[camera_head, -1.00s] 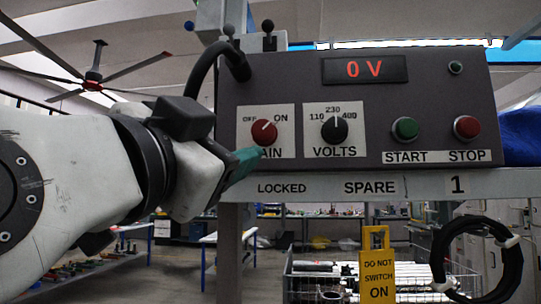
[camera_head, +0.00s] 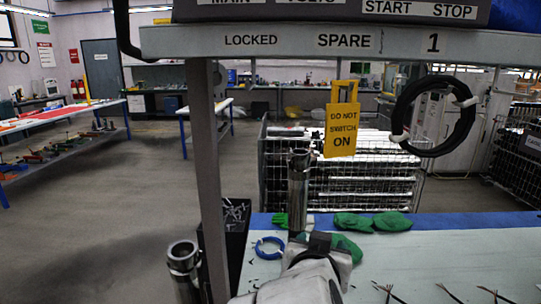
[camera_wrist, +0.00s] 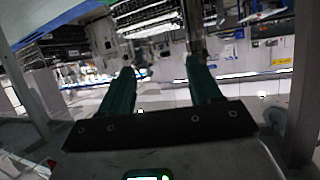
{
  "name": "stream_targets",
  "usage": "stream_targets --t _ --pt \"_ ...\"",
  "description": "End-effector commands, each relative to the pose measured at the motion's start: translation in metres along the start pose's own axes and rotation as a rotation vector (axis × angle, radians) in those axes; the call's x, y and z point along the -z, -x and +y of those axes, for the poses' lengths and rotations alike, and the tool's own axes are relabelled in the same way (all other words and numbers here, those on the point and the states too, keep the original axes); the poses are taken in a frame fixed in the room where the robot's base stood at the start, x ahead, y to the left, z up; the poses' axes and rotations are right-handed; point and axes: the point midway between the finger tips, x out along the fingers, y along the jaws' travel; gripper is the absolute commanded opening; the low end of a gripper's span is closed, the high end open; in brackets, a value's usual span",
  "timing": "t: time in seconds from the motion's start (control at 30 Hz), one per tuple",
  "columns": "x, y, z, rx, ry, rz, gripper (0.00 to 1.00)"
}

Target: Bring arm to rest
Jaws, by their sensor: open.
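My gripper (camera_wrist: 158,65) shows in the wrist view. Its two green fingers are wide apart with nothing between them. In the head view, my white and grey arm (camera_head: 318,268) is low in the middle, over the workbench (camera_head: 465,255). I cannot clearly make out the fingers there. The control box (camera_head: 330,10) is cut off at the top of the head view, so its knobs are out of sight. My arm is well below it.
A yellow "do not switch on" tag (camera_head: 341,130) and a black cable coil (camera_head: 435,117) hang under the shelf (camera_head: 270,41). Shiny metal tubes stand at the bench (camera_head: 298,185) and lower left (camera_head: 184,262). A wire cage (camera_head: 385,185) stands behind. Green gloves (camera_head: 390,221) lie on the bench.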

Motion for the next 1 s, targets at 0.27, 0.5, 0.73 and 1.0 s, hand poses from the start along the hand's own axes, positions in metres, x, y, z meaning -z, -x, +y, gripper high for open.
stream_targets --t 0.27,0.5,0.73,1.0 --pt "-0.15 -0.022 0.125 -0.052 0.167 -0.367 0.63" --pt "-0.275 0.025 0.223 -0.022 0.252 -0.709 0.63" --pt "-0.363 0.105 0.279 0.068 0.269 -0.985 0.63" --pt "-0.394 0.148 0.293 0.131 0.263 -1.094 0.63"
